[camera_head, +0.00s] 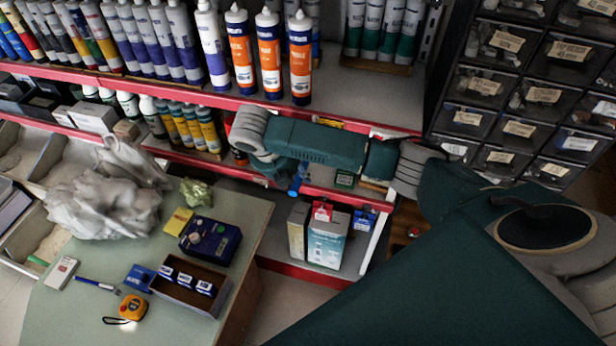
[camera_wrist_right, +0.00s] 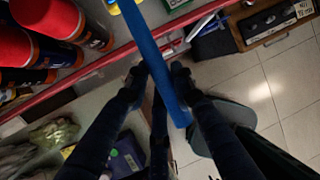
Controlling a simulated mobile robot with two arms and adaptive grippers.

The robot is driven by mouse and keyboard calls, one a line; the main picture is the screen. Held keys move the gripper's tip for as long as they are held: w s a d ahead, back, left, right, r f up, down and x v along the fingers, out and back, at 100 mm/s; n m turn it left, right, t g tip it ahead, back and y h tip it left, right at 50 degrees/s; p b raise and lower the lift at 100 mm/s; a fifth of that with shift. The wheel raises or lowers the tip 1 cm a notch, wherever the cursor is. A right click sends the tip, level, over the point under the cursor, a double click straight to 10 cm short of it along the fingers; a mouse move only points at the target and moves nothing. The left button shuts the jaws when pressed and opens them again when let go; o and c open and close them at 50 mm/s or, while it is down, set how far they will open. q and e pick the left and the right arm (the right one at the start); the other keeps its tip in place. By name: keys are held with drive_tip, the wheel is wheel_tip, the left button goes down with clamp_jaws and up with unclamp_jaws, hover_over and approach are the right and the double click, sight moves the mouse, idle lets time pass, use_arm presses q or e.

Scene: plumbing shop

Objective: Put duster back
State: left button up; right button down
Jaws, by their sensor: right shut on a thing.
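My right gripper (camera_head: 287,176) is in front of the shelf unit, beyond the table's right side. In the right wrist view its two dark fingers (camera_wrist_right: 158,76) are shut on a long blue stick (camera_wrist_right: 150,40), which looks like the duster's handle. The stick runs from the top edge down between the fingers. In the head view only a short blue piece (camera_head: 297,184) of it shows below the gripper. The duster's head cannot be made out in either view. My left gripper is not in view.
Red-edged shelves (camera_head: 345,205) hold bottles and cartridges (camera_head: 270,55) close above my right arm. White and blue boxes (camera_head: 327,240) stand on the low shelf. The green table (camera_head: 75,320) carries a crumpled grey bag (camera_head: 105,195), a tape measure (camera_head: 132,307) and a tray (camera_head: 205,305). Drawers (camera_head: 520,128) stand right.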

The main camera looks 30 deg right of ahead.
wheel_tip(320, 180, down, 8)
drive_tip(key=p, duration=0.1)
drive_tip(key=c, duration=1.5)
unclamp_jaws()
drive_tip(key=shift+a, duration=0.1)
drive_tip(key=shift+o, duration=0.2)
drive_tip(key=b+v, duration=0.1)
drive_tip(key=v, duration=1.1)
